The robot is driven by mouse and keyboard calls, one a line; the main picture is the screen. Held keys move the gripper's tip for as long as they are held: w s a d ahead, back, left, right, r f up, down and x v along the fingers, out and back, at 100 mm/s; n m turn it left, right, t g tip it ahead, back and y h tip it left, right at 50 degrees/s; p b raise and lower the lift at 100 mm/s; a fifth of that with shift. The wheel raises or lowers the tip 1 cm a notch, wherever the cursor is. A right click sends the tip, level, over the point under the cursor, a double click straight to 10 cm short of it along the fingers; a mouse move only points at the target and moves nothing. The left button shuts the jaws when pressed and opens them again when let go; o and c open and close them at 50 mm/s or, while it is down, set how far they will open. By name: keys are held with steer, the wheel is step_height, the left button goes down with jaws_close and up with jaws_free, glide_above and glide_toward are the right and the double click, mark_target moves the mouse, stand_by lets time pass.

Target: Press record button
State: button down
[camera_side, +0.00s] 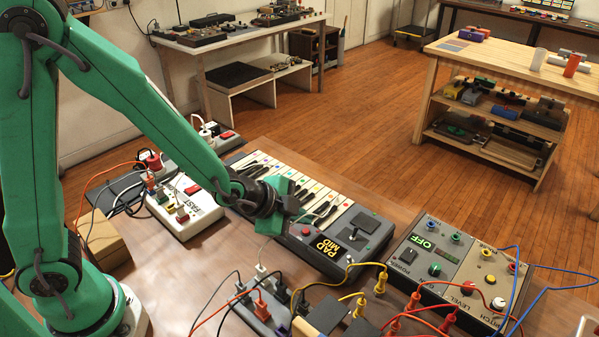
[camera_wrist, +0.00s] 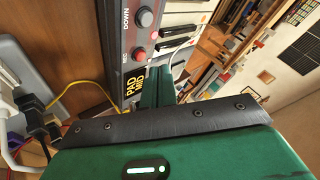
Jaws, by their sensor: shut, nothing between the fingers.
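The record button is a red round button marked REC (camera_wrist: 139,54) on the dark panel of a small keyboard, near the PAD MID label. It also shows in the side view (camera_side: 306,232), at the near end of the keyboard (camera_side: 364,222). A grey DOWN button (camera_wrist: 144,17) sits beside it in the wrist view. My gripper (camera_side: 301,212) is over the keyboard, close to the red button. In the wrist view its green fingers (camera_wrist: 160,73) are shut with nothing between them, beside the button. The button is not covered. I cannot tell the gap in height.
A white power strip (camera_side: 185,205) stands left of the keyboard. A grey control box (camera_side: 465,270) with knobs and an OFF display stands right. Cables and a plug strip (camera_side: 262,310) crowd the front. A dark joystick (camera_side: 367,222) rises from the keyboard panel.

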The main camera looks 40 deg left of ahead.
mark_target(301, 235)
steer(key=shift+r, duration=2.5)
